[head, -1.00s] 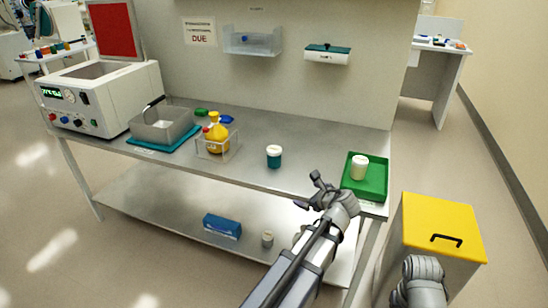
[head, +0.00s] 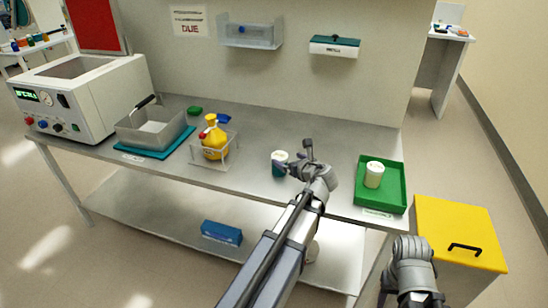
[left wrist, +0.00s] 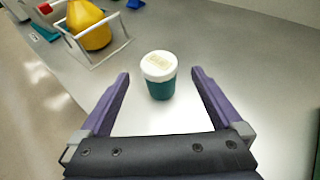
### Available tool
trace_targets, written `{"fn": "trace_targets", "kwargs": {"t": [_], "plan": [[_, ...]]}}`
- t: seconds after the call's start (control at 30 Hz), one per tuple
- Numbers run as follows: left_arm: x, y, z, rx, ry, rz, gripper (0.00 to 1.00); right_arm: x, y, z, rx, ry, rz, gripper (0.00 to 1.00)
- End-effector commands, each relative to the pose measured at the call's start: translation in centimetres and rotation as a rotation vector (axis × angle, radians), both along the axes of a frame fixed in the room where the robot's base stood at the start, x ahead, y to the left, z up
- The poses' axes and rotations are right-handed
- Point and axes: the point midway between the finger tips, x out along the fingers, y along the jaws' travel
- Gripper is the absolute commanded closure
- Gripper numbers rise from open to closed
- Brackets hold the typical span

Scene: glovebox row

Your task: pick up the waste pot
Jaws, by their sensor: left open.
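A teal pot with a white lid (head: 279,157) stands upright on the steel bench, partly hidden by my left gripper (head: 294,158) in the head view. In the left wrist view the pot (left wrist: 158,84) shows whole, with a pale label on its lid too small to read. My left gripper (left wrist: 161,75) is open, with its purple fingers pointing at the pot from either side. The pot looks just beyond or level with the fingertips, and neither finger visibly touches it. A white pot (head: 374,174) stands in a green tray (head: 394,198) to the right. My right gripper's fingers do not show.
A clear rack (head: 228,160) with a yellow bottle (head: 213,140) stands left of the teal pot. Farther left are a metal bath (head: 130,133) and a white instrument (head: 95,100). A yellow-topped bin (head: 450,225) stands right of the bench. The bench behind the pot is clear.

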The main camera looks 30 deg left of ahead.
Motion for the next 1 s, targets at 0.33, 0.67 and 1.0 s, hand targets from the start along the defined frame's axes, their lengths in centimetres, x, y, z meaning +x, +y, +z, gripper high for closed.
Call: {"fn": "trace_targets", "kwargs": {"t": [0.33,0.67,1.0], "plan": [[0.7,0.8,-0.7,-0.001,-0.001,0.000,0.00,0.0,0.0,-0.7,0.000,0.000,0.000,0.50],[1.5,2.2,-1.4,-0.001,-0.001,0.000,0.00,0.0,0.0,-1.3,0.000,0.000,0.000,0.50],[3.6,5.4,-3.6,-0.002,-0.001,0.002,0.00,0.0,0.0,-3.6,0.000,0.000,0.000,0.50]]}}
